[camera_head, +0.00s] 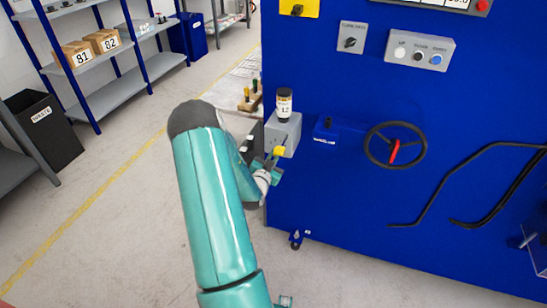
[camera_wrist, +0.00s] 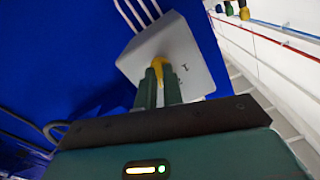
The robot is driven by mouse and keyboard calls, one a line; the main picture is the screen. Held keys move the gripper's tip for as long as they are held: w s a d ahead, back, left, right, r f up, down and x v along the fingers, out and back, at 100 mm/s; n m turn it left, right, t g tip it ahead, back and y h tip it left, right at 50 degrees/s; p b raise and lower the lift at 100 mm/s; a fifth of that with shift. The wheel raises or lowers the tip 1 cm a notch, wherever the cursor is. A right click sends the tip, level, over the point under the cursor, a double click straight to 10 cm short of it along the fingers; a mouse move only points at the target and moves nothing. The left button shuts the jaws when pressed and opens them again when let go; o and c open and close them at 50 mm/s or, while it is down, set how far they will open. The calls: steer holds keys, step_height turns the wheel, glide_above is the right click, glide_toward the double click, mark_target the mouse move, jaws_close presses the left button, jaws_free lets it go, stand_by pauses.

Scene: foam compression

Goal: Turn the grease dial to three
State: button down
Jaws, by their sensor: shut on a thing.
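The grease dial is a yellow knob (camera_head: 279,151) on the front of a grey box (camera_head: 285,132) at the left edge of the blue machine. My gripper (camera_head: 274,160) is at the dial, its green fingers shut on the yellow knob. In the wrist view the yellow knob (camera_wrist: 158,70) shows between the two fingertips (camera_wrist: 159,85), against the face of the grey box (camera_wrist: 185,55). A small dark mark is on that face to the right of the knob. The fingers hide much of the dial, and I cannot read its setting.
The blue machine (camera_head: 330,200) carries a black handwheel (camera_head: 395,145) and black hoses to the right. Shelves (camera_head: 100,60) and a dark bin (camera_head: 45,130) stand at the left, with clear floor between.

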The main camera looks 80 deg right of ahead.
steer(key=c, duration=1.5)
jaws_free()
steer(key=shift+a, duration=0.15)
steer(key=a, duration=0.4)
steer(key=w+a, duration=0.1)
steer(key=a, duration=0.8)
steer(key=shift+w+a, duration=0.15)
steer(key=shift+a, duration=0.1)
